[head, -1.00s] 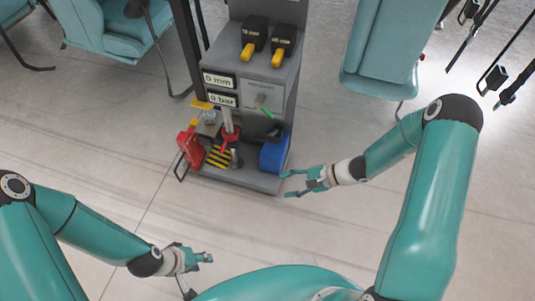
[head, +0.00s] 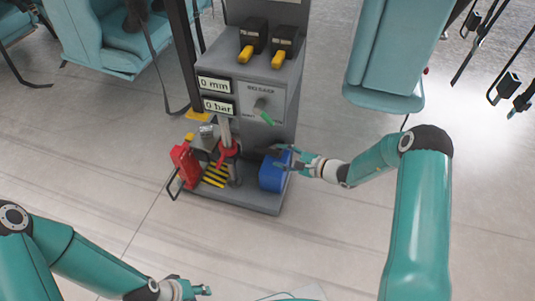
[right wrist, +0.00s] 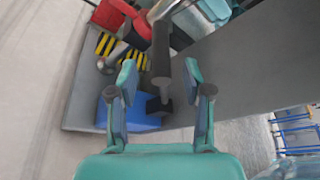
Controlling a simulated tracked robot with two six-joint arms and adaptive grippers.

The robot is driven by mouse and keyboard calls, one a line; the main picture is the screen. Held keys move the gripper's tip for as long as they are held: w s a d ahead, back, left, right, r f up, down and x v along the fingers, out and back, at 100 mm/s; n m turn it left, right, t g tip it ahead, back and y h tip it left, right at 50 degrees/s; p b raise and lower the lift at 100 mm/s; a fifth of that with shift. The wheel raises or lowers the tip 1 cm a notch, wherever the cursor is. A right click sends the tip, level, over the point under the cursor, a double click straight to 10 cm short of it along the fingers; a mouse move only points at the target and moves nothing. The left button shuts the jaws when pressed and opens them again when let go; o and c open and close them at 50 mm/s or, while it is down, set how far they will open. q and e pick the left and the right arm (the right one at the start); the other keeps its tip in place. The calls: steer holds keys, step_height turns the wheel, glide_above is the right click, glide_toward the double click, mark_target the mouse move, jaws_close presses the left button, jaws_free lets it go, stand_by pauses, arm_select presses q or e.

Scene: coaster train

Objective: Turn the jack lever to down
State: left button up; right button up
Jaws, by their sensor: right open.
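The jack stands on the base of the grey machine; its dark lever (head: 268,152) reaches out to the right, above the blue box. In the right wrist view the dark lever (right wrist: 161,55) runs between my open fingers, with a gap on both sides. My right gripper (head: 286,160) is open at the machine's right side, by the lever's end; its fingers also show in the wrist view (right wrist: 160,75). Part of the lever is hidden by the fingers in the head view. My left gripper (head: 203,290) is low at the bottom edge, away from the machine.
A blue box (head: 272,172) sits close under my right gripper. Teal seats stand behind; the front floor is clear.

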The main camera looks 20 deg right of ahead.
mark_target(274, 154)
steer(key=b+x, duration=0.1)
steer(key=x, duration=0.5)
steer(key=shift+w+a+f, duration=0.1)
steer(key=shift+a, duration=0.1)
arm_select(q)
steer(key=shift+f, duration=0.9)
